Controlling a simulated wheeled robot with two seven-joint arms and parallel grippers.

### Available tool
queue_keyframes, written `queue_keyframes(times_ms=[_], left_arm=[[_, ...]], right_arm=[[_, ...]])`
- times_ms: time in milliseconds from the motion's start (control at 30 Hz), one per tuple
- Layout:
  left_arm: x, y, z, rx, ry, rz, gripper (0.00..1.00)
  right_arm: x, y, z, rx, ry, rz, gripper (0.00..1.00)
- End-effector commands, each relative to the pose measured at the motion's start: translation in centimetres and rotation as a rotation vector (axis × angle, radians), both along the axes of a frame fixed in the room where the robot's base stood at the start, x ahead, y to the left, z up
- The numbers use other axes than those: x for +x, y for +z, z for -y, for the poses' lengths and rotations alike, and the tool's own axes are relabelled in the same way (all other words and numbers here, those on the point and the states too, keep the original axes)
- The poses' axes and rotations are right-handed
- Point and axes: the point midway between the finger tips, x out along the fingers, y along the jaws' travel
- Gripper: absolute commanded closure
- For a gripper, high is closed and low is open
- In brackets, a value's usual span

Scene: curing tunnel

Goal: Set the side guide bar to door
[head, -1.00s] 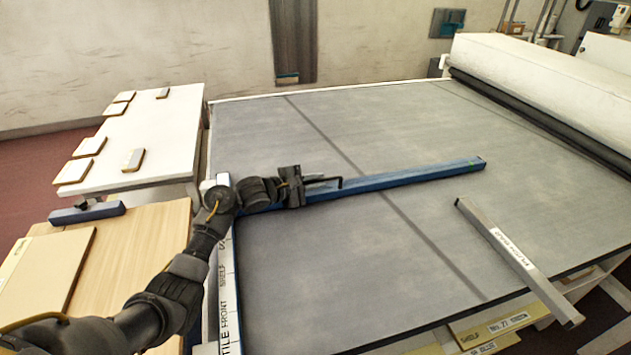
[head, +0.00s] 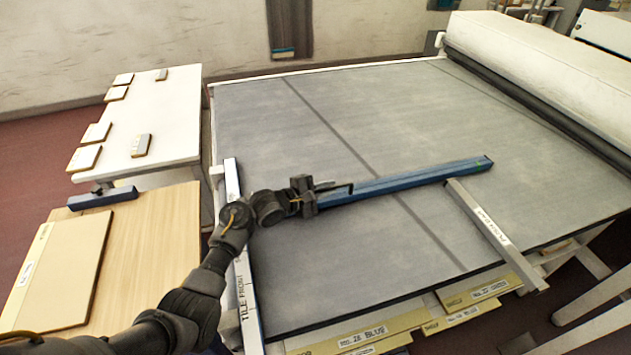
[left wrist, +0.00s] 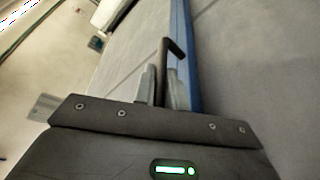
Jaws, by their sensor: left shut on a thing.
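The side guide bar is a long blue bar (head: 420,178) lying across the grey belt, its far right end close to the inner end of a grey bar. It also shows in the left wrist view (left wrist: 182,22). My left gripper (head: 322,188) is shut on the bar's black handle (left wrist: 172,48), with a finger on each side of it. A white marked strip (head: 242,275) runs along the belt's left edge; "TILE FRONT" is readable nearest me. My left arm hides the bar's left end and part of the strip, so the mark beside the bar cannot be read. My right gripper is out of view.
A labelled grey bar (head: 490,228) lies at the front right, overhanging the belt edge. A wooden table (head: 165,235) with a board and a white table (head: 175,110) with small tiles stand at left. A white roller housing (head: 540,70) lies at back right. The belt (head: 330,120) behind the bar is clear.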

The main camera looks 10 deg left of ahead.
Motion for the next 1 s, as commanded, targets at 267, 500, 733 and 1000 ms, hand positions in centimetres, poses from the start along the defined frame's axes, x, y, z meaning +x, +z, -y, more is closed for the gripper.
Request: queue_keyframes(times_ms=[267,500,733,1000], left_arm=[[0.0,-0.1,-0.1,0.002,0.0,0.0,0.7],[0.0,0.0,-0.2,0.001,0.002,0.001,0.66],[-0.9,0.2,-1.4,0.0,0.004,0.002,0.66],[-4.3,1.3,-5.3,0.003,0.003,0.003,0.66]], right_arm=[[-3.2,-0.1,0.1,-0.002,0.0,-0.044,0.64],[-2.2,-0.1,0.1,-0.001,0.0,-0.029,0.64],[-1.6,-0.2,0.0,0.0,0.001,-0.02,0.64],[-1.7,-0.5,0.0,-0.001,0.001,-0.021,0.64]])
